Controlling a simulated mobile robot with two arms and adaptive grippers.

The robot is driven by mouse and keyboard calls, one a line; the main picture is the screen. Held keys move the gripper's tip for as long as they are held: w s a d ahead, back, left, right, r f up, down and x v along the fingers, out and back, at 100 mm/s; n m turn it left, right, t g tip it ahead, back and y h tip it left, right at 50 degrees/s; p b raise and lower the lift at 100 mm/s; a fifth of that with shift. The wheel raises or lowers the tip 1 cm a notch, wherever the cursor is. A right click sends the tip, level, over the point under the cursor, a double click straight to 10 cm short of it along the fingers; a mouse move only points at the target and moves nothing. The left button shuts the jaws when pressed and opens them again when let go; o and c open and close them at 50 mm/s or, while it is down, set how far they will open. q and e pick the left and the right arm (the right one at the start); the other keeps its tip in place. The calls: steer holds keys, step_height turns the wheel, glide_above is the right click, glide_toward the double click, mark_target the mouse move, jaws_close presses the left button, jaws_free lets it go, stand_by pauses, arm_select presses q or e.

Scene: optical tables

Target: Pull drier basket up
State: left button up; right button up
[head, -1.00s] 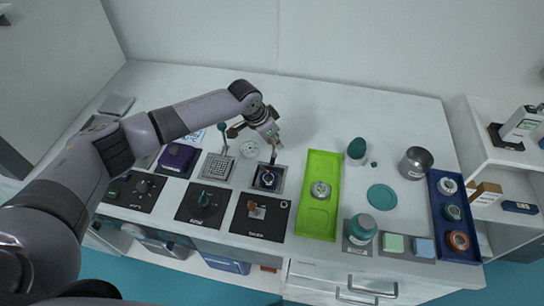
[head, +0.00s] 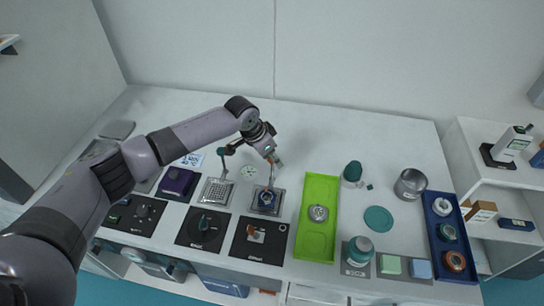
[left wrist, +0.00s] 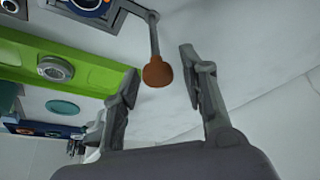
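The drier basket (head: 267,200) appears to be the square grey-framed unit holding a blue round item in the head view. A thin lever handle rises from it toward my left gripper. In the left wrist view its grey rod (left wrist: 154,36) ends in a brown knob (left wrist: 157,73). My left gripper (head: 276,161) is above and behind the basket. Its fingers (left wrist: 160,70) are spread apart, with the knob seen between them and clear space on both sides. Whether the knob lies within finger depth I cannot tell. My right gripper is not in view.
A similar grid basket (head: 216,191) with a teal-knobbed lever (head: 221,151) stands left of it. Black control panels (head: 259,240) lie in front. A green tray (head: 318,188) is to the right. The white tabletop behind is free.

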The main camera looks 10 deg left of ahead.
arm_select(q)
steer(key=shift+f, duration=0.15)
steer(key=v, duration=1.2)
steer(key=shift+w, duration=0.15)
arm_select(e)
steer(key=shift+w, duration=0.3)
